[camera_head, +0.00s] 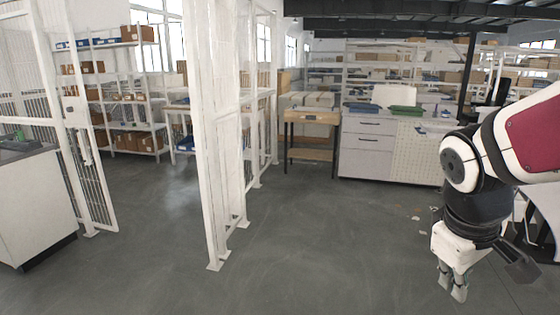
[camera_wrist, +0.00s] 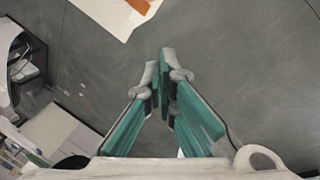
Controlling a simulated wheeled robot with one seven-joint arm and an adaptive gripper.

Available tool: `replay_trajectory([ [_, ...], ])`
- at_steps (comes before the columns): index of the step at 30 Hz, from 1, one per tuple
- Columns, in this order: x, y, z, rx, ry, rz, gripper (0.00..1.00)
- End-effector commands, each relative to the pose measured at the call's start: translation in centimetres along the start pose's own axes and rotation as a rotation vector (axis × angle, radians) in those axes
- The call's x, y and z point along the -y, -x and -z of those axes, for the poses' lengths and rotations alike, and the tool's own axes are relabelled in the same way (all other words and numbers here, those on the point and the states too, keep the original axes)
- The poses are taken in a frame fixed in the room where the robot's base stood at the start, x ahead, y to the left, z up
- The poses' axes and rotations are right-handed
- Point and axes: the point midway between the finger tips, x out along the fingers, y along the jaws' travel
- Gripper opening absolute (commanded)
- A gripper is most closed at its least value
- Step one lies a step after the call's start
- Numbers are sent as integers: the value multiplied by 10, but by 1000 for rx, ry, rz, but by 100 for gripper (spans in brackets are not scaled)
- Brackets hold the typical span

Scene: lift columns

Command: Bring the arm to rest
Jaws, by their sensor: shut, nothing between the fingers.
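My gripper (camera_head: 452,287) hangs at the lower right of the head view, below the bent white, black and dark red arm. Its fingers point down over the grey floor. In the wrist view the two fingers with green inner pads (camera_wrist: 166,75) come together at their tips, shut with nothing between them. The arm is folded near the right edge of the head view, and part of it lies outside the picture.
White fence posts (camera_head: 215,150) stand left of centre. A wooden-topped table (camera_head: 312,117) and a white drawer cabinet (camera_head: 367,150) stand at the back. Shelves (camera_head: 125,95) line the back left. The middle floor (camera_head: 310,230) is clear. A white sheet (camera_wrist: 110,12) with an orange patch shows in the wrist view.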

Motion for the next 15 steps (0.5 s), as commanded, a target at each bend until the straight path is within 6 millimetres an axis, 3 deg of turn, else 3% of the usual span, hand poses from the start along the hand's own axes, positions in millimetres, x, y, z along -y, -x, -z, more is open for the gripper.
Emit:
replay_trajectory([
  [1, 11, 22, -10, -33, -43, 7, 0],
  [6, 48, 68, -41, -116, -195, 73, 0],
  [10, 73, 93, -62, -171, -288, 136, 0],
  [15, 94, 109, -80, -210, -359, 202, 0],
])
